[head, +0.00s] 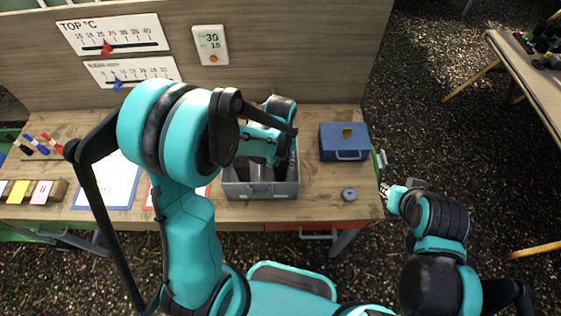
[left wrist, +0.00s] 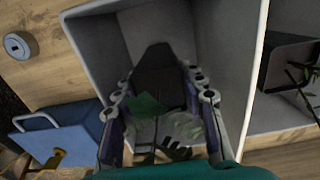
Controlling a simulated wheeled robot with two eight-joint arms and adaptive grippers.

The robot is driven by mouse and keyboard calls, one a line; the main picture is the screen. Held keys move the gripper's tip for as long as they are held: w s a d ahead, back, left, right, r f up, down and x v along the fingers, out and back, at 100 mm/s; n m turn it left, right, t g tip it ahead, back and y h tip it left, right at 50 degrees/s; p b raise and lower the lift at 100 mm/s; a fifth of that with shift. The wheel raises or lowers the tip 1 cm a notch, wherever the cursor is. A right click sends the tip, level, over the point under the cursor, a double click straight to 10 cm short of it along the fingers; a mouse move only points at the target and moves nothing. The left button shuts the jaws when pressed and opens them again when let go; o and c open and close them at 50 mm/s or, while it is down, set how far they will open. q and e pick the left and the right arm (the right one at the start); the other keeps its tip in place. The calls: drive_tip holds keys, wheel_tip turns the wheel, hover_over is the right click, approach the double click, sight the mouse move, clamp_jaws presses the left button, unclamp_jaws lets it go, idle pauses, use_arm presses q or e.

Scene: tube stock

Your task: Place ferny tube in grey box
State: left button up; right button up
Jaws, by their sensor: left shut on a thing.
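The grey box (head: 262,190) stands open at the middle of the workbench, partly hidden by my left arm. In the left wrist view its pale walls (left wrist: 228,50) surround the view past my fingers. My left gripper (left wrist: 158,90) points down into the box and is shut on the ferny tube (left wrist: 160,65), a dark tapered piece with green and pale leaves at its near end. Whether the tube touches the box floor cannot be told. My right gripper (head: 386,190) is beside the bench's right edge, too small to tell its jaws.
Another dark container with leaves (left wrist: 288,68) is at the right in the wrist view. A blue case (head: 343,143) and a round grey piece (head: 349,194) are right of the box. Clipboards (head: 107,183), markers (head: 38,143) and coloured blocks (head: 30,191) lie left.

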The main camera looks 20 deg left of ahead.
use_arm(q)
drive_tip(key=o, duration=1)
drive_tip(key=shift+f, duration=0.15)
wheel_tip(320, 180, up, 12)
drive_tip(key=p, duration=0.3)
drive_tip(key=s+a+r+m+t, duration=0.3)
drive_tip(key=s+r+t, duration=0.4)
drive_tip(key=s, duration=0.3)
drive_tip(key=shift+a+r, duration=0.4)
drive_tip(key=shift+a, duration=0.45)
